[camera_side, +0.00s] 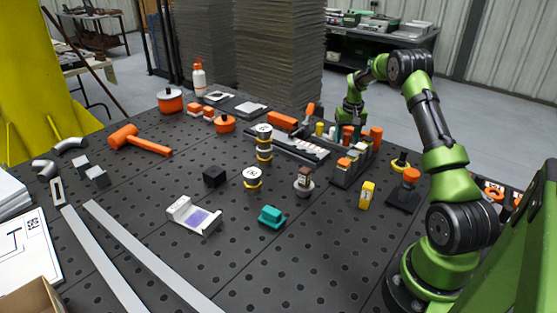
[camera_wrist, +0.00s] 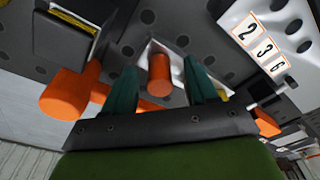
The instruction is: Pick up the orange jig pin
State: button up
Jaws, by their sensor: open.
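An orange jig pin (camera_wrist: 160,75), a short round cylinder, shows in the wrist view in front of a pale square plate (camera_wrist: 174,95). My gripper (camera_wrist: 158,67) is open, with one teal finger on each side of the pin in the picture. The pin appears in the gap, and I cannot tell whether either finger touches it. In the side view my gripper (camera_side: 351,118) points down at the back right of the table, over a cluster of orange-topped parts. Which of these is the same pin is unclear there.
A larger orange cylinder (camera_wrist: 66,95) and a dark block with a yellow strip (camera_wrist: 75,28) lie left of the fingers. A plate numbered 2 3 6 (camera_wrist: 262,38) is on the right. An orange mallet (camera_side: 140,139) lies far left. The table's front centre has free room.

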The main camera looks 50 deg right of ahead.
grip_shut()
dwell(0.3)
